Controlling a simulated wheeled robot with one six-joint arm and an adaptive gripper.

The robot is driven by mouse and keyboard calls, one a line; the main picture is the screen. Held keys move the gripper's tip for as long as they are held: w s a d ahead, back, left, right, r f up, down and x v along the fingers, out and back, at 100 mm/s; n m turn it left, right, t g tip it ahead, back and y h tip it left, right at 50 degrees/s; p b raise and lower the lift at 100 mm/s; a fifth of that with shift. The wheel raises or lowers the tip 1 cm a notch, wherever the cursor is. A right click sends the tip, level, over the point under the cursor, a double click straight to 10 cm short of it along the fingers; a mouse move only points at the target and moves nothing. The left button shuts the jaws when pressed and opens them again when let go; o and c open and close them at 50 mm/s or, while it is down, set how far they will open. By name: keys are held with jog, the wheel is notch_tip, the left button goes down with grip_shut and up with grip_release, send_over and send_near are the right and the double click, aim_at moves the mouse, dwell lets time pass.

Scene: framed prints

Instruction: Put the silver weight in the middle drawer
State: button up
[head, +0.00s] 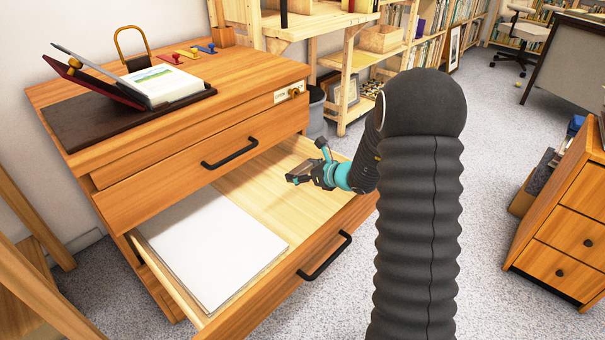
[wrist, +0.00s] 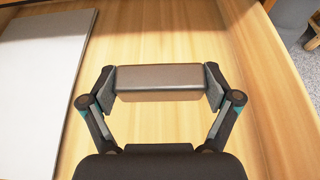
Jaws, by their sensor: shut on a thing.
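The silver weight (wrist: 158,82) is a block-shaped metal bar, held crosswise between the fingertips of my gripper (wrist: 160,88) in the wrist view. In the head view my gripper (head: 303,177) is over the right part of an open drawer (head: 325,225) of the wooden cabinet. The weight is small and dark there. I cannot tell whether it touches the drawer floor. The open drawer lies below a shut drawer (head: 190,160) with a black handle. The cabinet's lowest part is hidden by the open drawer.
A white paper stack (head: 212,245) fills the open drawer's left part; its right part is bare wood. On the cabinet top are an open box with a picture (head: 165,85) and several small coloured items. A shelf (head: 345,50) stands behind, another drawer unit (head: 565,215) at right.

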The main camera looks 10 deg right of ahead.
jog(key=shift+f, duration=0.4)
jog(key=shift+f+b, duration=0.65)
jog(key=shift+b, duration=0.1)
jog(key=o, duration=1.2)
jog(key=shift+r, duration=0.1)
